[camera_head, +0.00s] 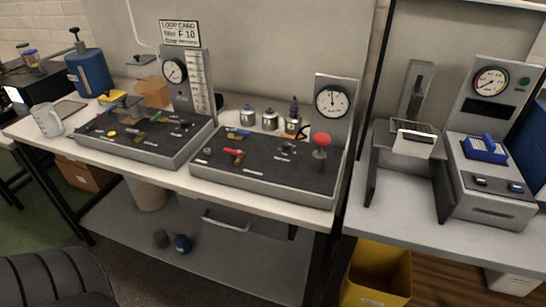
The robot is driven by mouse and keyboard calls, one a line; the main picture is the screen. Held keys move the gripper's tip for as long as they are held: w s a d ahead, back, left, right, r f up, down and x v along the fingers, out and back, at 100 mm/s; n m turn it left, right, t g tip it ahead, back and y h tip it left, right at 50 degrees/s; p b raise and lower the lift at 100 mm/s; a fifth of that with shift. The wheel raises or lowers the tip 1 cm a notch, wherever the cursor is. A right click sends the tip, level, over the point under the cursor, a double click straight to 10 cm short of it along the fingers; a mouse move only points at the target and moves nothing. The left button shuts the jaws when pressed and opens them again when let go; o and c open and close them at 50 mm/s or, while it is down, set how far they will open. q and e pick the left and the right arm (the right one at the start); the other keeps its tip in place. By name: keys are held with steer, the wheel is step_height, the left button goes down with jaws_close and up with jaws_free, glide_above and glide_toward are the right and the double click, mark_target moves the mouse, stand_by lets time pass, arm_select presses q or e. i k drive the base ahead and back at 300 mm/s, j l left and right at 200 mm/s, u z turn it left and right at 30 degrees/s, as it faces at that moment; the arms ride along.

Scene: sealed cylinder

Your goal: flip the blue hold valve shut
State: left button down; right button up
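A small valve with a blue handle (238,133) sits at the back left of the dark right-hand panel (262,176); its exact handle angle is too small to tell. A red-handled valve (234,153) sits in front of it on the same panel. The left-hand panel (150,152) also carries small fittings, one of them with a bluish or green handle (139,135). I cannot read the labels, so I cannot tell for sure which is the hold valve. Neither of my grippers is in view.
A red knob (321,139) on a post and a round gauge (332,101) stand at the right panel's right side. Several metal canisters (269,119) stand behind it. A clear jug (47,120) stands at the left. A yellow bin (377,275) is below the right bench.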

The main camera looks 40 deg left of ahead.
mark_target(234, 131)
steer(key=i+j+u, duration=0.15)
steer(key=j+u, duration=0.2)
steer(key=i+j+u, duration=0.15)
steer(key=j+u, duration=0.2)
steer(key=i+j+u, duration=0.2)
steer(key=u, duration=0.2)
steer(key=k+l+u, duration=0.1)
steer(key=u, duration=0.2)
steer(key=k+l+u, duration=0.15)
steer(key=u, duration=0.15)
